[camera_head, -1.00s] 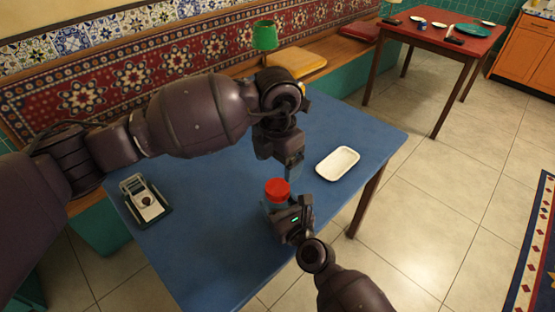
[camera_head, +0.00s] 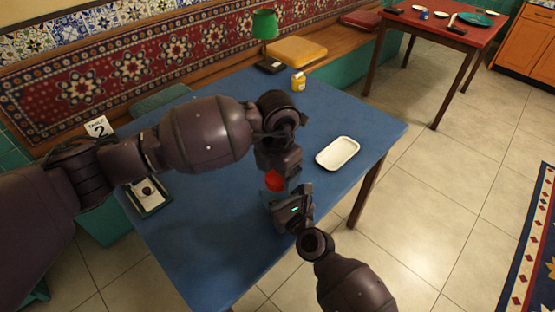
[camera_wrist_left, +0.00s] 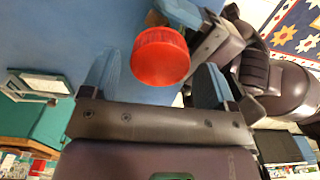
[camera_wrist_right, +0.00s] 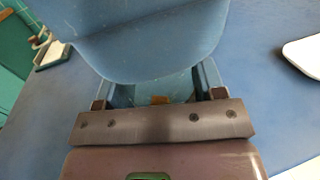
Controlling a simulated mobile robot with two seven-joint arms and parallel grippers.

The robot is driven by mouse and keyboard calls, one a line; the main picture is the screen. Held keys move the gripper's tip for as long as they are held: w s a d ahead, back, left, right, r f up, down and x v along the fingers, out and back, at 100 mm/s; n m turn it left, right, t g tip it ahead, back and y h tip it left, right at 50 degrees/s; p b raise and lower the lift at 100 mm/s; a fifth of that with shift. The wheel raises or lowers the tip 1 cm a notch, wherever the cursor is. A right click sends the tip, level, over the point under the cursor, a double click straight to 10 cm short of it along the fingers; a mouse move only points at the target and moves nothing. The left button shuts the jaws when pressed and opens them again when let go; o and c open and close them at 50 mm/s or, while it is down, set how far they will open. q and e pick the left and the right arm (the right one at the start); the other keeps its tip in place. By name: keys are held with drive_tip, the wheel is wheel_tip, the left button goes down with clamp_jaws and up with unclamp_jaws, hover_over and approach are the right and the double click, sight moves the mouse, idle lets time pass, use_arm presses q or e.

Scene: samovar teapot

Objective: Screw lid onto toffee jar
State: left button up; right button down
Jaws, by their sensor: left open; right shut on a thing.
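A round red lid (camera_head: 275,181) shows just below my left gripper (camera_head: 280,178). In the left wrist view the red lid (camera_wrist_left: 160,57) lies between the two parted fingers of my left gripper (camera_wrist_left: 158,82), with gaps beside it. A second red part shows behind it; I cannot tell whether it belongs to the jar. My right gripper (camera_head: 280,203) is shut on the jar at the table's near side. My left gripper hides most of the jar from the head, so lid seating cannot be told.
The blue table (camera_head: 220,240) has a white tray (camera_head: 338,152) on the right and a small yellow container (camera_head: 298,82) at the back. A dark-framed object (camera_head: 148,195) lies at the left, partly behind my left arm. The front left of the table is clear.

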use_arm(q)
drive_tip(key=shift+f, duration=0.65)
drive_tip(key=c, duration=0.9)
drive_tip(key=o, duration=1.1)
wheel_tip(320, 180, up, 12)
drive_tip(key=shift+r, duration=0.1)
use_arm(e)
drive_tip(key=shift+c, duration=0.7)
unclamp_jaws()
